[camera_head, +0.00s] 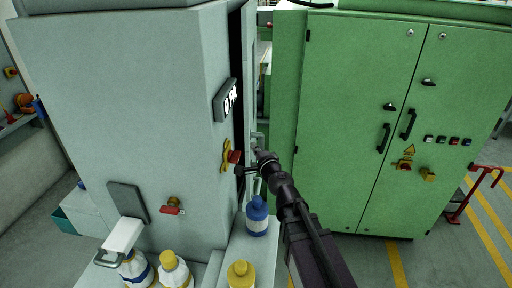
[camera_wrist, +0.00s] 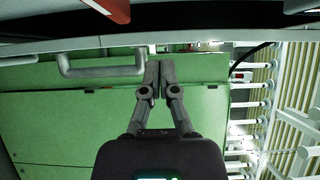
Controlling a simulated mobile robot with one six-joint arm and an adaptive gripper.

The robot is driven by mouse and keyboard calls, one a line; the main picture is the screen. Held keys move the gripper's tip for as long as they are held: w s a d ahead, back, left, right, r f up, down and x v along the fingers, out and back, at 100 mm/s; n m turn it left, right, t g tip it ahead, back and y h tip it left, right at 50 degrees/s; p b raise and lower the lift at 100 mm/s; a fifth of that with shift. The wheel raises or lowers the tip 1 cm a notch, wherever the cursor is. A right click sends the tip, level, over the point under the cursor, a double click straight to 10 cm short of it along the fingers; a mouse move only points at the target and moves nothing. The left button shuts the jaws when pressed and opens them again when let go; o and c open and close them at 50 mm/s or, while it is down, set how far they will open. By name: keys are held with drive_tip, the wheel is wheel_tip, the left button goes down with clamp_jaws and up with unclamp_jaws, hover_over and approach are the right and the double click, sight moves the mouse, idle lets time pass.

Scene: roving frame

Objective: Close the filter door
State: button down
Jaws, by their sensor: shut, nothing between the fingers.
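The filter door (camera_head: 249,60) looks like the narrow pale panel on the right side of the grey machine (camera_head: 130,100), seen nearly edge-on. A dark gap shows between it and the machine body, so it stands ajar. In the wrist view its pale edge (camera_wrist: 60,47) runs across the top, with a grey bar handle (camera_wrist: 100,71) below it. My gripper (camera_head: 246,172) is at the door's side, below the handle area in the head view. In the wrist view the fingertips (camera_wrist: 159,68) are together and empty, just right of the handle. I cannot tell whether they touch the door.
A green cabinet (camera_head: 350,100) stands close on the right. A blue bottle (camera_head: 257,216) stands below my gripper, and white-and-yellow bottles (camera_head: 174,270) stand at the front. A red-and-yellow switch (camera_head: 231,157) sits on the machine beside the gap.

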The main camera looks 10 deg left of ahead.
drive_tip(key=shift+s, duration=0.1)
drive_tip(key=shift+f, duration=0.1)
drive_tip(key=w+d+f+n+g+y+b, duration=0.1)
drive_tip(key=w+d+f+y+b, duration=0.1)
drive_tip(key=d+f+b, duration=0.3)
drive_tip(key=w+d+f+n+g+y+b, duration=0.1)
drive_tip(key=d+f+b, duration=0.4)
drive_tip(key=f+b, duration=0.6)
drive_tip(key=shift+w+d+n+g+y, duration=0.3)
drive_tip(key=shift+w+n+g+y, duration=0.05)
drive_tip(key=shift+n+g+y, duration=0.4)
drive_tip(key=shift+w+a, duration=0.1)
drive_tip(key=s+a+x, duration=0.2)
drive_tip(key=x, duration=1)
drive_tip(key=shift+a, duration=0.15)
